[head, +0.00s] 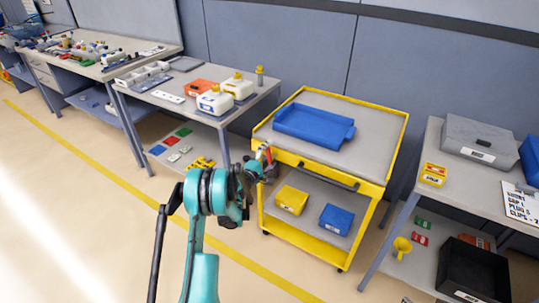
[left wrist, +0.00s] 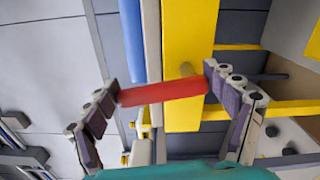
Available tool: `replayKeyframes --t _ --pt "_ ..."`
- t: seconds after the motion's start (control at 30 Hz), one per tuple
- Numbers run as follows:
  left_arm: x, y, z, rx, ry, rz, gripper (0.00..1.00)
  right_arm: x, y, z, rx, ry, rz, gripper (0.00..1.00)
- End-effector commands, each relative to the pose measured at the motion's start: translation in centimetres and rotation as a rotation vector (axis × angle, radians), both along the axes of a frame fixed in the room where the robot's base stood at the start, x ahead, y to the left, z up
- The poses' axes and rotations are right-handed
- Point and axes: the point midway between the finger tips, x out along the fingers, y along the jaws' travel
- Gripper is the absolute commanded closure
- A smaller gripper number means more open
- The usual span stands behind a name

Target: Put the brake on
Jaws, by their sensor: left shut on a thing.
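The yellow cart (head: 324,228) stands in the middle of the head view, with a grey top shelf. A red lever (left wrist: 163,92) is at the cart's left front corner; in the left wrist view it lies across a yellow post (left wrist: 190,60). Only a little of the lever (head: 266,149) shows in the head view. My left gripper (head: 266,163) is at that corner, shut on the lever, with a dark-padded finger at each end of it in the left wrist view. My right gripper is not in view.
A blue tray (head: 305,125) lies on the cart's top; yellow (head: 291,199) and blue (head: 336,219) bins sit on its lower shelf. A bench with white jugs (head: 215,102) stands to the left, another bench (head: 410,200) to the right. The floor in front is clear.

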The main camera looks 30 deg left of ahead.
Motion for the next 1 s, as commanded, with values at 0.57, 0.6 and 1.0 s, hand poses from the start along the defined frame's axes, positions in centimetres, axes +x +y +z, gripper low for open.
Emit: replayKeyframes --t 0.57,0.6,1.0 --pt "0.04 -0.1 0.01 0.026 -0.002 0.0 0.07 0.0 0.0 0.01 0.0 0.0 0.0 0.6" --pt "0.04 -0.09 0.01 0.026 -0.002 0.0 0.0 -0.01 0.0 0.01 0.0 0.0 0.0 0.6" --pt "-0.3 -0.04 -0.01 0.023 -0.002 0.0 0.0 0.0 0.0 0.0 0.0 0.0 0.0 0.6"
